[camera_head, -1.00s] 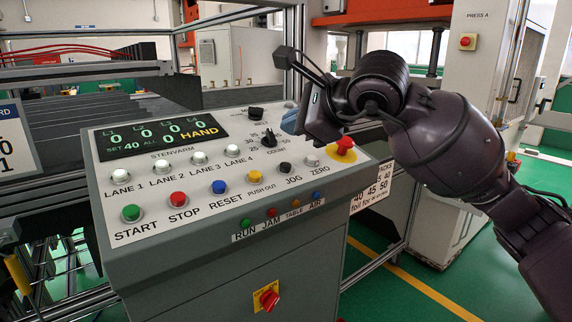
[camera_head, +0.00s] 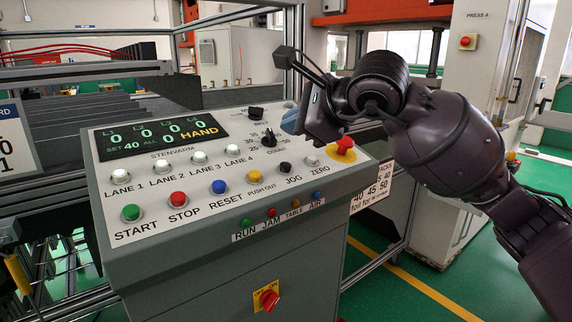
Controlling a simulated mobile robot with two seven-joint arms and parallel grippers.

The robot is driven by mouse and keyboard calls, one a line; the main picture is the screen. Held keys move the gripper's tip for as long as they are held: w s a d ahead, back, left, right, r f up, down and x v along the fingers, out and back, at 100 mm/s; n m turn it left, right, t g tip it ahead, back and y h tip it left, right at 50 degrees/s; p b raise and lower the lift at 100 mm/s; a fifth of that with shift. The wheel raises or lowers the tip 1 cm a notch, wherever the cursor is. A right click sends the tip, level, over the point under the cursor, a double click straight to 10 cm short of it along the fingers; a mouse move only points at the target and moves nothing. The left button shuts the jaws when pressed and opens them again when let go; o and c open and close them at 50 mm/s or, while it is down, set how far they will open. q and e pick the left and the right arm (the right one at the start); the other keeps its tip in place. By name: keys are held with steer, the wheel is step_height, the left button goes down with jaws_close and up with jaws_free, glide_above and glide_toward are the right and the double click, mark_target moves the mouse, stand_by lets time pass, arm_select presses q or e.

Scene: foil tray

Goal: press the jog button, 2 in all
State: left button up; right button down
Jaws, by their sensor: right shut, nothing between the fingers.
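The jog button (camera_head: 285,168) is a small black button on the grey sloped control panel (camera_head: 160,240), above the JOG label. It stands between the yellow push-out button (camera_head: 253,175) and the white zero button (camera_head: 312,160). My right gripper (camera_head: 292,124) is over the panel's upper right part, above and beyond the jog button and apart from it. Its fingers are shut with nothing between them. The display (camera_head: 160,135) shows zeros, SET 40 and HAND. My left gripper is not in view.
A red mushroom button (camera_head: 344,144) on a yellow plate stands at the panel's right edge, close under my right gripper. The count dial (camera_head: 269,139) and another black knob (camera_head: 255,113) stick up near it. Start (camera_head: 131,212), stop (camera_head: 178,199) and reset (camera_head: 219,186) line the front.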

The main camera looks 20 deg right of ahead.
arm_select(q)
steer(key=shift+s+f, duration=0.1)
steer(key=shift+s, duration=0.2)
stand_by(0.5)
arm_select(e)
steer(key=shift+f, duration=0.1)
